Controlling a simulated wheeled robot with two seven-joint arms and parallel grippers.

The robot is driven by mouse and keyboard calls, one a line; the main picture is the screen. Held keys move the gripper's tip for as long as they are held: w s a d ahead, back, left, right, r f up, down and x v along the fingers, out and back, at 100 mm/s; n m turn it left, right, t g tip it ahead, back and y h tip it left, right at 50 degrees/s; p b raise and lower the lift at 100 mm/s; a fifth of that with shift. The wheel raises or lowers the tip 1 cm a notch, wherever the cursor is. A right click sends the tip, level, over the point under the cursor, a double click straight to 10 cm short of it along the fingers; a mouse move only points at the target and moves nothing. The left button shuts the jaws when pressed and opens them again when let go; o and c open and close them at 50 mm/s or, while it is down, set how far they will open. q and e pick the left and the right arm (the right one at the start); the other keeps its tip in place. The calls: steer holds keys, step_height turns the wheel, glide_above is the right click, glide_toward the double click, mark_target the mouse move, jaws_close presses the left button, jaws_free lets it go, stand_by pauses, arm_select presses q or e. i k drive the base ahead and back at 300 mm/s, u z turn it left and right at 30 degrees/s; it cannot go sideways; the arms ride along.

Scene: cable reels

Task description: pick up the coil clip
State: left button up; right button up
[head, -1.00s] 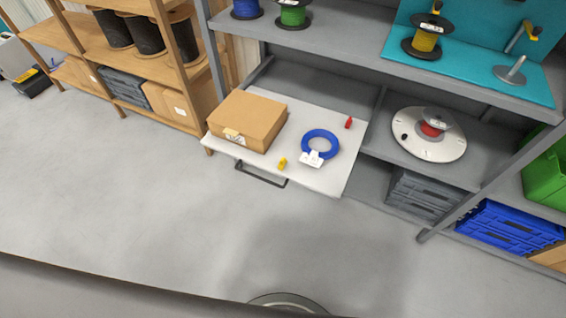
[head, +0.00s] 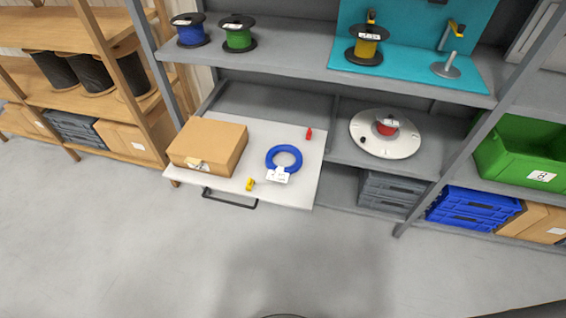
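A blue cable coil (head: 284,158) with a white tag (head: 277,175) lies on a pale pulled-out shelf (head: 296,190). A small yellow piece (head: 250,184) lies near the shelf's front edge, left of the coil. A small red piece (head: 309,134) lies behind the coil to the right. Either small piece could be the coil clip; I cannot tell which from this view. Neither of my grippers is in view.
A cardboard box (head: 208,146) sits on the left of the pulled-out shelf, above a dark handle (head: 229,199). A white round turntable (head: 387,143) with a red reel stands to the right. Blue crates (head: 472,208) are lower right. The floor in front (head: 190,255) is clear.

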mark_target(249, 187)
steer(key=k, duration=0.65)
steer(key=z, duration=0.5)
steer(key=i, duration=0.4)
steer(key=z, duration=0.7)
steer(key=i, duration=0.75)
steer(key=u, duration=0.6)
steer(key=i, duration=0.5)
steer(key=u, duration=0.55)
